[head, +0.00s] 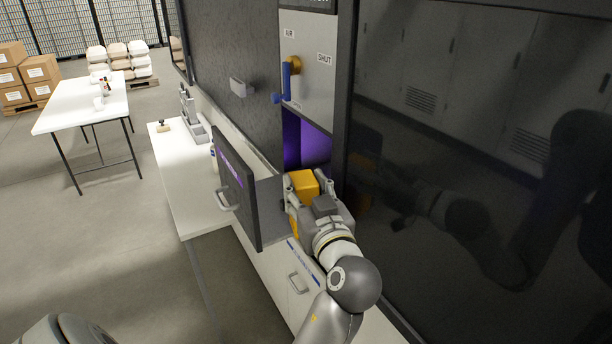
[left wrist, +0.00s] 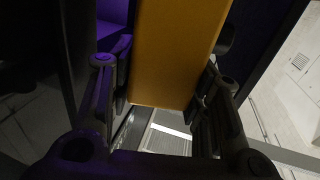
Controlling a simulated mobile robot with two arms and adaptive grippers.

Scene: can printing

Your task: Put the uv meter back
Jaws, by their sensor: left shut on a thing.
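The uv meter (head: 303,184) appears as a yellow block, held in my left gripper (head: 306,186) in the head view. Its broad yellow face (left wrist: 175,50) fills the upper middle of the left wrist view, with a finger on either side. The gripper is shut on it. Whether the meter touches the drawer or the opening's floor is hidden. My right gripper is not in view.
A blue lever (head: 287,82) on a grey panel marked AIR and SHUT is above the opening. A glossy dark panel (head: 470,170) stands close on the right. A white counter (head: 185,185) runs to the left. A white table (head: 85,104) stands farther off, with open floor before it.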

